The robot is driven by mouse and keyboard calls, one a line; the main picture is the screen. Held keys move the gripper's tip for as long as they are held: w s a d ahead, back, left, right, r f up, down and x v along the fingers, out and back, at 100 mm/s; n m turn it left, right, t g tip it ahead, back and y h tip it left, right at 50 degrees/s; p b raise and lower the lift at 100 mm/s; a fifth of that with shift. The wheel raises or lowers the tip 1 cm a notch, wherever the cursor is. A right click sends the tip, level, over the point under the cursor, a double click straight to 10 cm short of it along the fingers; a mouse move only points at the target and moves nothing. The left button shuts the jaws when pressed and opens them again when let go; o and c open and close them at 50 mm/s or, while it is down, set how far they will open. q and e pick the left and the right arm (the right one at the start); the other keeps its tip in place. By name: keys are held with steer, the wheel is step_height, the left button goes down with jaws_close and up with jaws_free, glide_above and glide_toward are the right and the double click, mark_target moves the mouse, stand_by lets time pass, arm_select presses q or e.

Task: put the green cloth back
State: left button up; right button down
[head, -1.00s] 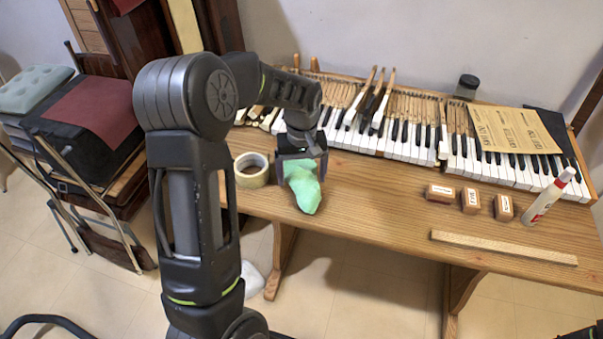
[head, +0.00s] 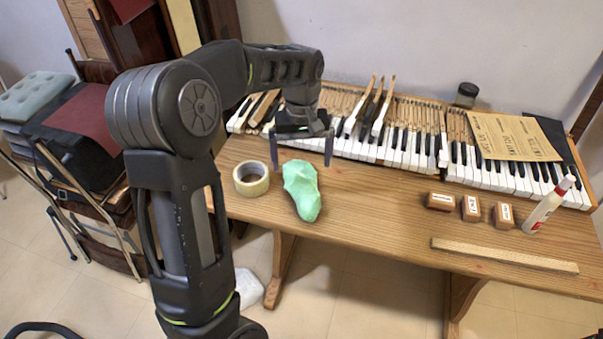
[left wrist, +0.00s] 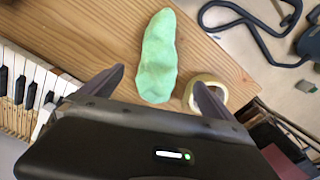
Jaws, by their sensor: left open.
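The green cloth (head: 301,190) lies crumpled on the wooden table, near its front edge and just right of the tape roll. In the left wrist view the cloth (left wrist: 158,56) lies beyond my fingertips, apart from them. My left gripper (head: 301,160) is open and empty, above the table behind the cloth. Its two spread fingers also show in the left wrist view (left wrist: 158,84). My right gripper is not in view.
A tape roll (head: 251,179) sits left of the cloth. Piano keys (head: 400,145) run along the back. Several small wooden blocks (head: 471,207), a white bottle (head: 549,205) and a wooden strip (head: 504,256) are at the right. The table's middle (head: 375,205) is clear.

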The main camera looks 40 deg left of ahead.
arm_select(q)
steer(key=shift+r, duration=1.95)
